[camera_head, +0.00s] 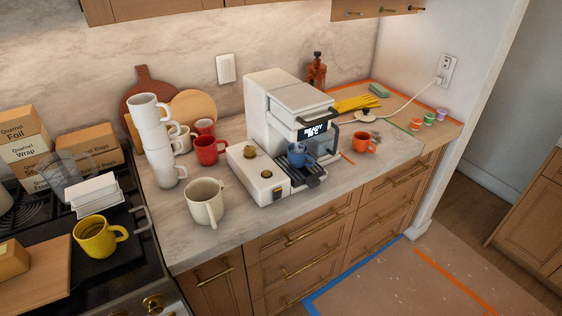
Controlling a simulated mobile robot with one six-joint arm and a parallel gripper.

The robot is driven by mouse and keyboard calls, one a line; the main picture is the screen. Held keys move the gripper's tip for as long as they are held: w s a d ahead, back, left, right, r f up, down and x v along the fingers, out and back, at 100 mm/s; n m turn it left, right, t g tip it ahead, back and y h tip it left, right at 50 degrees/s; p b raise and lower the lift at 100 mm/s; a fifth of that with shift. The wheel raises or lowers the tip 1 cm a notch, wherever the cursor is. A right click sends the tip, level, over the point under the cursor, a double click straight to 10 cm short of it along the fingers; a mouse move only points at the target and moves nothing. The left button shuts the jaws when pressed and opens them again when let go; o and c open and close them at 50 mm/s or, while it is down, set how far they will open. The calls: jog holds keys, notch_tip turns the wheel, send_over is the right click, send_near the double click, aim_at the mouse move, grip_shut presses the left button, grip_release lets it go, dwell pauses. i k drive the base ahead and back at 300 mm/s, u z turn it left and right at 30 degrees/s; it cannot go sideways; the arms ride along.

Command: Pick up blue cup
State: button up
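The blue cup (299,155) stands upright on the drip tray of a white coffee machine (290,108), under its spout. The machine's display reads "READY". The upper part of the cup is close below the machine's head. My gripper is not in view.
An orange cup (365,143) stands to the right of the machine. A large cream mug (205,203), red cups (207,150) and a tall stack of white mugs (158,140) stand to its left. A yellow mug (97,237) is on the stove. The counter's front strip is mostly clear.

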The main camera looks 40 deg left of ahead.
aim_at(297, 160)
jog(key=z, duration=0.7)
jog(key=k, duration=0.15)
jog(key=u, duration=3.3)
jog(key=k, duration=0.6)
jog(key=z, duration=0.15)
jog(key=i, duration=0.4)
jog(key=u, duration=0.1)
